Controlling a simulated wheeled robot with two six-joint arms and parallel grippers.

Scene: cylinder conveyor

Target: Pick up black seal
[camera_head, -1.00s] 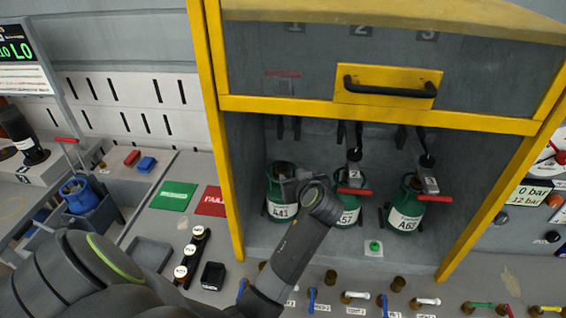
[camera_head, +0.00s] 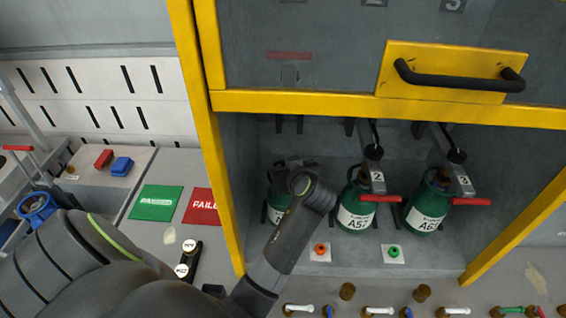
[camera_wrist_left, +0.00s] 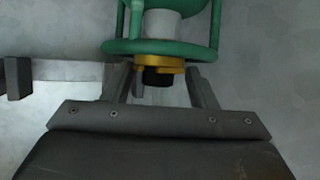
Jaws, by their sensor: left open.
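My left gripper (camera_wrist_left: 160,86) is open in the left wrist view, its two fingers on either side of a short black piece (camera_wrist_left: 158,77). That piece sits against a brass collar (camera_wrist_left: 147,62) on a green cylinder; I cannot tell if it is the black seal. I cannot tell whether the fingers touch it. In the head view my left arm reaches into the yellow-framed cabinet, in front of the left green cylinder (camera_head: 279,205). The arm hides much of that cylinder and the fingertips. My right gripper is not in view.
Green cylinders A57 (camera_head: 356,212) and a third (camera_head: 427,207) stand to the right, under clamps with red handles. An orange button (camera_head: 320,248) and a green button (camera_head: 393,251) lie before them. Valves line the front edge.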

